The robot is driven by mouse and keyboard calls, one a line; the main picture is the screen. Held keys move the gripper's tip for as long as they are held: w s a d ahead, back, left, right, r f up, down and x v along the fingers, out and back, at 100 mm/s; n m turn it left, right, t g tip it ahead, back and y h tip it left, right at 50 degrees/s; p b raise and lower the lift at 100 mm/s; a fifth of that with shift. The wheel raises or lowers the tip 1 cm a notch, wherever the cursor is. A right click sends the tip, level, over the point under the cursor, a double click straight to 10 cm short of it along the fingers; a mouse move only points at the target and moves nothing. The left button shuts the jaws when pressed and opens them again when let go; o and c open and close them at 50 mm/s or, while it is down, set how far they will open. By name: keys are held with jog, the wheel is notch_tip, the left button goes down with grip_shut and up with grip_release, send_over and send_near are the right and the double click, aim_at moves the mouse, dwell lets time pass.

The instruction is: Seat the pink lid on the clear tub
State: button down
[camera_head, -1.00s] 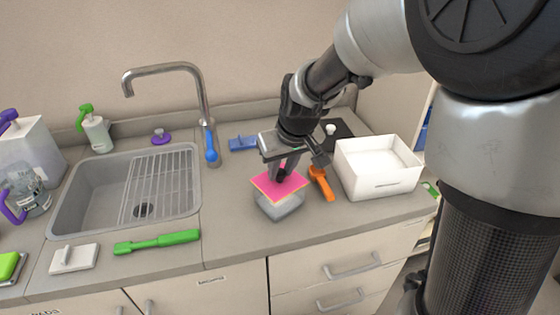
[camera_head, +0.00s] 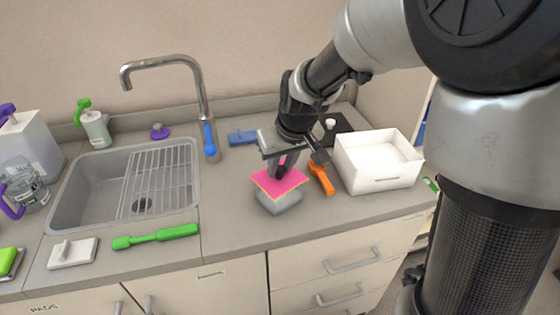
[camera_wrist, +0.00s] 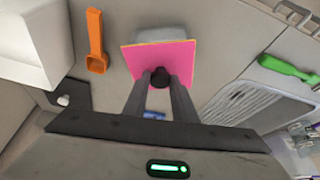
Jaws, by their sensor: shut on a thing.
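The pink lid (camera_head: 279,182) is a flat square with a thin yellow edge and a dark knob (camera_wrist: 160,77). My gripper (camera_head: 281,171) is shut on this knob from above. The clear tub (camera_head: 283,204) stands on the counter under the lid, which hides most of its top. In the wrist view, the lid (camera_wrist: 180,55) looks turned relative to the tub, and a pale part of the tub (camera_wrist: 160,35) sticks out past one lid edge. I cannot tell whether lid and tub touch.
An orange tool (camera_head: 321,177) lies close to the right of the tub, and a white box (camera_head: 380,178) stands further right. The sink (camera_head: 85,200) and a green-handled brush (camera_head: 155,237) are to the left. The counter between sink and tub is clear.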

jog(key=shift+f+b, duration=0.55)
jog(key=shift+f, duration=0.2)
jog(key=c, duration=1.8)
grip_release()
jog(key=shift+o, duration=0.3)
jog(key=o, duration=0.5)
jog(key=shift+o, duration=0.2)
jog(key=shift+r, duration=0.1)
jog(key=p+v, duration=0.5)
jog(key=v, duration=0.3)
